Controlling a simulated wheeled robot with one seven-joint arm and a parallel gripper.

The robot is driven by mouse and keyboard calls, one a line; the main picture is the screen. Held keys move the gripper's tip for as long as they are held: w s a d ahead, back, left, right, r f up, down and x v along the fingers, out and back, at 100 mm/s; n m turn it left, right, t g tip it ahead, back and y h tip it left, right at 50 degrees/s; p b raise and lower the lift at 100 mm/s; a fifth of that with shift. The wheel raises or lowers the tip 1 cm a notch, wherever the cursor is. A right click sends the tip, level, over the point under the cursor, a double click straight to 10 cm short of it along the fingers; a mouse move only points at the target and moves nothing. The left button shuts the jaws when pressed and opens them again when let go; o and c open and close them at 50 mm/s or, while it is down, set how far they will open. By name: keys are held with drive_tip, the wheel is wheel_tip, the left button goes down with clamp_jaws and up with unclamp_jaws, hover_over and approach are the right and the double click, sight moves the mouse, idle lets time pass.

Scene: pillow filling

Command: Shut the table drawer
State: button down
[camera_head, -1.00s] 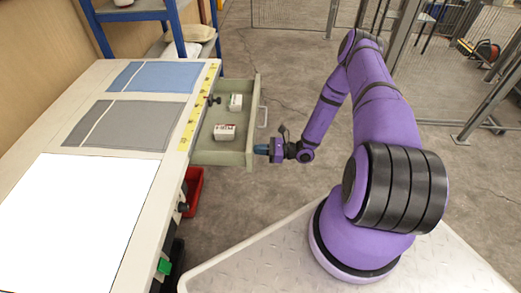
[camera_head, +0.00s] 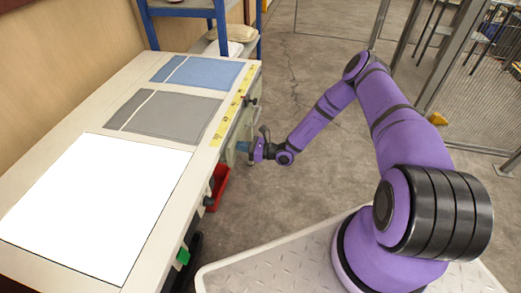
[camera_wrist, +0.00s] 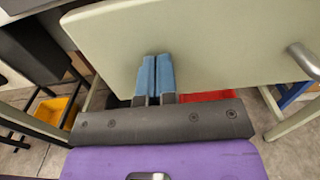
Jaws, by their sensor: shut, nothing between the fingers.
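The table drawer's pale green front (camera_head: 237,132) is now close against the side of the table (camera_head: 70,247) in the head view, and its inside is not visible. I cannot tell whether a small gap is left. In the wrist view the drawer front (camera_wrist: 215,45) fills the top, with its metal handle (camera_wrist: 304,61) at the right. My gripper (camera_head: 240,147) is at the near end of the front, away from the handle. Its blue fingers (camera_wrist: 154,62) are together and empty, with their tips at the drawer front.
A red bin (camera_head: 218,187) stands on the floor under the table, and a yellow bin (camera_wrist: 55,109) shows in the wrist view. A blue shelf rack (camera_head: 219,38) stands beyond the table. The floor to the right of the table is clear.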

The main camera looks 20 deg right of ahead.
drive_tip(key=x, duration=0.7)
drive_tip(key=shift+w+a, duration=0.1)
drive_tip(key=shift+a, duration=0.05)
drive_tip(key=shift+a+r, duration=0.1)
drive_tip(key=shift+w+a+r, duration=0.1)
drive_tip(key=shift+w, duration=0.05)
